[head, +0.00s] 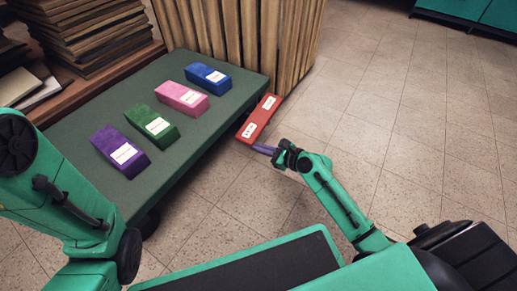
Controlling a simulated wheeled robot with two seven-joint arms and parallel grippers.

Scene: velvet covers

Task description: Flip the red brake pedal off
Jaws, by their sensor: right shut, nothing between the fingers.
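The red brake pedal (258,119) is a long flat bar with white labels, at the right side of the green cart (190,130). It slopes from its far upper end to a near lower end in the head view. My right gripper (256,148) is shut and empty, its purple-grey fingertips at the pedal's near end. I cannot tell whether they touch it. My left arm shows at the left edge, but its gripper is out of view.
Purple (120,151), green (152,124), pink (182,98) and blue (208,78) labelled blocks lie on the cart. Stacked boards (85,35) stand behind left, upright planks (240,40) behind. Tiled floor (400,110) to the right is clear.

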